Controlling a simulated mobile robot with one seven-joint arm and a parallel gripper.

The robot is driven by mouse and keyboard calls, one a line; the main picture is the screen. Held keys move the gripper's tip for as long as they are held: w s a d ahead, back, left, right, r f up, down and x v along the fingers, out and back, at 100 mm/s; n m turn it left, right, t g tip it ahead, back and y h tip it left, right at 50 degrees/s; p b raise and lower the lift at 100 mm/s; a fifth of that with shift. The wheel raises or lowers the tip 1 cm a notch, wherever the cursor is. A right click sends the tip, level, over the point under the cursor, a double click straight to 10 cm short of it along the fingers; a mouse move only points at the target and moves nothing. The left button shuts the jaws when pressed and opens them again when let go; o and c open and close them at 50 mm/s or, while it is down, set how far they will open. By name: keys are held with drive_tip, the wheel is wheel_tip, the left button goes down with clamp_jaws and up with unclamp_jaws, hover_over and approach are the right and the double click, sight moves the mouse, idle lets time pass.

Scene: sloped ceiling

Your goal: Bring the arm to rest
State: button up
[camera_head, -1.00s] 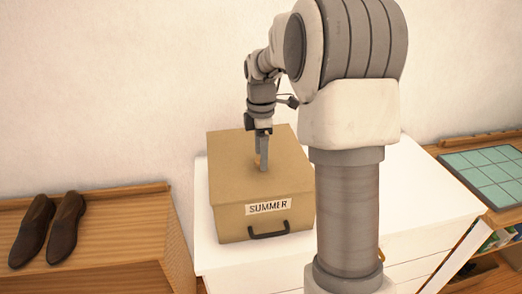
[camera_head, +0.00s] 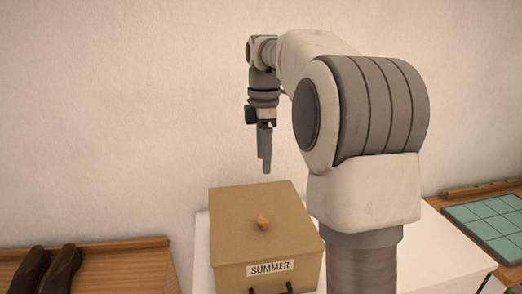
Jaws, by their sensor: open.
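My gripper (camera_head: 264,158) points down in the air above a tan box (camera_head: 228,215). It is open and empty, apart from the box. The box is closed, with a small wooden knob (camera_head: 262,222) on its lid. Its front bears a label reading SUMMER (camera_head: 270,268) and a dark handle, partly cut off by the frame's lower edge. My arm rises from the column at the right and bends over toward the box.
The box stands on a white cabinet (camera_head: 203,250) against the wall. Dark shoes (camera_head: 62,268) lie on a wooden surface (camera_head: 125,265) at left. A green tiled board (camera_head: 485,222) lies on a wooden shelf at right. The air around my gripper is clear.

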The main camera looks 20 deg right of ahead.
drive_tip(key=s+a+r+m+t, duration=0.1)
drive_tip(key=s+a+m, duration=0.25)
drive_tip(key=s, duration=0.35)
drive_tip(key=s+a+m+t, duration=0.2)
drive_tip(key=s+a+m, duration=0.15)
drive_tip(key=s, duration=0.25)
drive_tip(key=s+a+f+m+t, duration=0.1)
drive_tip(key=s+f+m, duration=0.2)
drive_tip(key=s, duration=0.3)
drive_tip(key=s+a+f+m+t, duration=0.1)
drive_tip(key=s+a+f+m, duration=0.1)
drive_tip(key=s+f+m, duration=0.2)
drive_tip(key=shift+s+f+m, duration=0.25)
drive_tip(key=shift+s+m, duration=0.65)
drive_tip(key=shift+s, duration=0.15)
